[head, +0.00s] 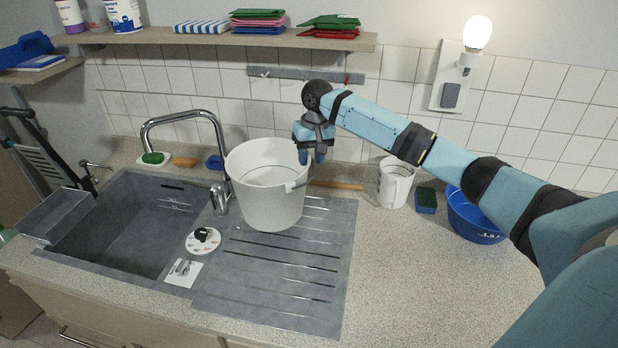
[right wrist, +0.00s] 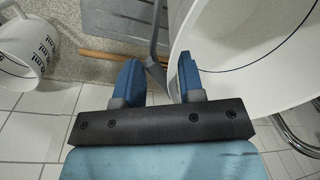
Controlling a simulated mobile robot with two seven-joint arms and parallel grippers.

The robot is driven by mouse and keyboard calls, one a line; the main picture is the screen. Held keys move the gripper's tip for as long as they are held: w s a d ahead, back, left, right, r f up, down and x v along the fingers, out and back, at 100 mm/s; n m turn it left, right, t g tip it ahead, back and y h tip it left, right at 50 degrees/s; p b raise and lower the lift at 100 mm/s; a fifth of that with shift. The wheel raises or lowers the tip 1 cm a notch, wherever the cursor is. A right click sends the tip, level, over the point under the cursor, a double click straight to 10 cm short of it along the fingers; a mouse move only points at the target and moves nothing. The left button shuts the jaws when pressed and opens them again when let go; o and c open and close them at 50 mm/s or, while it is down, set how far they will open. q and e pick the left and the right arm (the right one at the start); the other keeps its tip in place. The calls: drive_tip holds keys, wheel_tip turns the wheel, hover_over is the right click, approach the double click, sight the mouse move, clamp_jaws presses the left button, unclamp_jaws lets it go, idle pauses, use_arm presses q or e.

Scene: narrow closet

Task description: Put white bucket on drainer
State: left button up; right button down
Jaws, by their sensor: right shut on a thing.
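The white bucket (head: 268,203) is upright over the back part of the grey ridged drainer (head: 300,290), just right of the sink. I cannot tell whether its base touches the drainer or hangs slightly above it. My right gripper (head: 311,158) is at the bucket's right rear side, pointing down, shut on the bucket's handle side. In the right wrist view, the bucket's wall (right wrist: 225,90) fills the right, and a thin grey handle piece (right wrist: 155,66) shows between the blue fingers (right wrist: 158,80). My left gripper is not in view.
The sink (head: 130,225) with its tall tap (head: 190,118) lies left. A white jug (head: 396,183), a sponge (head: 427,200) and a blue bowl (head: 472,218) stand right. A wooden stick (head: 337,185) lies behind the drainer. A shelf (head: 240,36) hangs above. The drainer's front is clear.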

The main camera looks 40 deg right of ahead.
wheel_tip(320, 180, down, 7)
drive_tip(key=shift+p, duration=0.3)
drive_tip(key=shift+f, duration=0.1)
drive_tip(key=c, duration=0.7)
unclamp_jaws()
drive_tip(key=shift+f, duration=0.1)
drive_tip(key=shift+c, duration=0.2)
drive_tip(key=r, duration=0.3)
drive_tip(key=r+b, duration=0.1)
drive_tip(key=r, duration=0.3)
drive_tip(key=d+r, duration=0.1)
drive_tip(key=r, duration=0.3)
drive_tip(key=shift+s+b, duration=0.15)
drive_tip(key=shift+b, duration=0.15)
drive_tip(key=shift+r, duration=0.6)
drive_tip(key=shift+s+f, duration=0.1)
drive_tip(key=shift+s, duration=0.05)
